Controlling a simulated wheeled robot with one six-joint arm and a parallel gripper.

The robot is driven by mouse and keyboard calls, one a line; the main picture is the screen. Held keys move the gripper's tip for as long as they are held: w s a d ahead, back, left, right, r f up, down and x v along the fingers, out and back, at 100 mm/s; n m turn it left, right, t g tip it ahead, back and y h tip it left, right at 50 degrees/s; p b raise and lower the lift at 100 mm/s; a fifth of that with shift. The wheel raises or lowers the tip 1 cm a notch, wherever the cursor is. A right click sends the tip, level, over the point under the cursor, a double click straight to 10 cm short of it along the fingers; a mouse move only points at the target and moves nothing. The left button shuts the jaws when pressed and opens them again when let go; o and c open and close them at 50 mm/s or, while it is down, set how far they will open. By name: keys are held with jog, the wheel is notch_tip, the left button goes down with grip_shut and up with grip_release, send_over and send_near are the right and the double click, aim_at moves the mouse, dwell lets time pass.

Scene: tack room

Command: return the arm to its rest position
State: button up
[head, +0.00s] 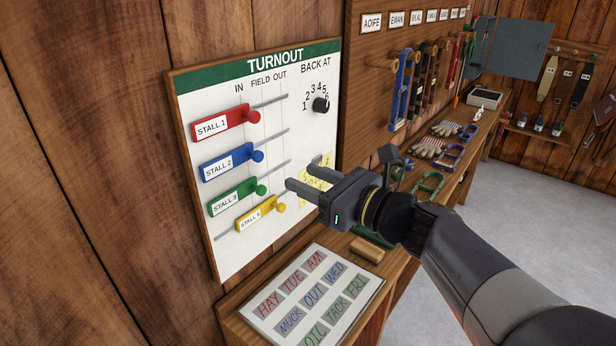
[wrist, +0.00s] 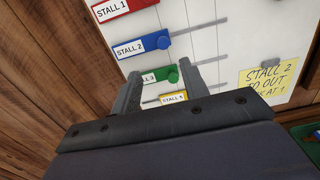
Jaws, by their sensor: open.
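My gripper (head: 306,190) is open and empty, held in front of the lower part of the white turnout board (head: 240,270). It points at the board near the yellow stall slider (head: 262,214). In the wrist view my two fingers (wrist: 160,90) spread apart, with the green slider (wrist: 160,75) and the yellow slider (wrist: 172,98) showing between and beyond them. I cannot tell whether the fingers touch the board. My arm (head: 450,250) reaches in from the lower right.
A yellow note (wrist: 266,80) is partly behind my gripper. A bench below holds a word card (head: 275,325), brushes and gloves (head: 427,148). Grey floor (head: 540,220) is clear at right.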

aim_at(261, 156)
jog(key=x, duration=1.1)
jog(key=shift+p, duration=0.4)
jog(key=shift+w+d, duration=0.3)
jog(key=shift+w, duration=0.05)
